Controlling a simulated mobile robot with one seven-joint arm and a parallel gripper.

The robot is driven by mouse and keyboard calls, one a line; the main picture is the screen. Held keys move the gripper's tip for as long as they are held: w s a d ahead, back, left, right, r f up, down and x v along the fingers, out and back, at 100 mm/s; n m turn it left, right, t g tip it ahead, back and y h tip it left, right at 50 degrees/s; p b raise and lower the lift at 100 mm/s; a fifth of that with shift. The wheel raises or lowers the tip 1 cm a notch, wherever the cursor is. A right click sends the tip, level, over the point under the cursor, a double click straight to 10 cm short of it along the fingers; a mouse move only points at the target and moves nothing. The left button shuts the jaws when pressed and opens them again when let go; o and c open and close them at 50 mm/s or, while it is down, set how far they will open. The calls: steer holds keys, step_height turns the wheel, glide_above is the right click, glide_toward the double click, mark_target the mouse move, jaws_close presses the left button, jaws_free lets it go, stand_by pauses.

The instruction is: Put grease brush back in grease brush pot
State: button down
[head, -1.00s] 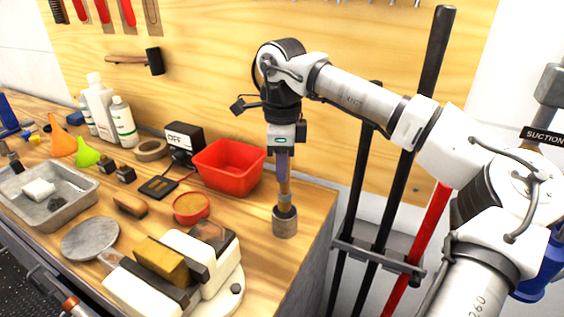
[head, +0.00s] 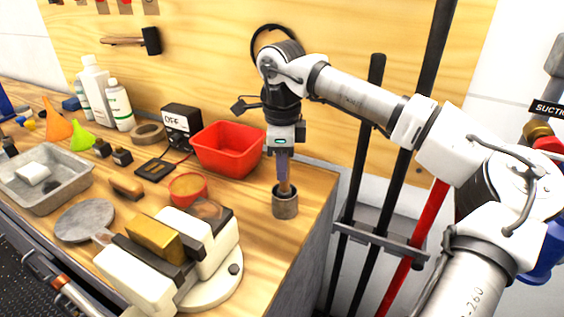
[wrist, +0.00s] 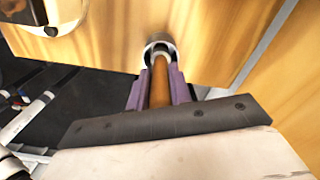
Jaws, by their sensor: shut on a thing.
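The grease brush (wrist: 159,82) has a brown wooden handle, and my gripper (head: 283,172) is shut on it with purple fingers on both sides. The brush points down, close to upright, and its lower end is inside the grease brush pot (head: 285,207). The pot is a small grey metal cylinder standing near the right front edge of the wooden bench. In the wrist view the pot (wrist: 158,44) surrounds the brush's far end. The bristles are hidden inside the pot. I cannot tell whether the brush touches the bottom.
A red bin (head: 226,150) stands behind and left of the pot. A cream and brass clamp-like block on a round base (head: 233,270) is at the front left. A small red tin (head: 188,188) lies beyond it. Long-handled tools (head: 368,155) hang right of the bench.

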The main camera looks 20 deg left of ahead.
steer(key=c, duration=1.2)
jaws_free()
step_height(320, 180, up, 14)
steer(key=shift+f, duration=0.1)
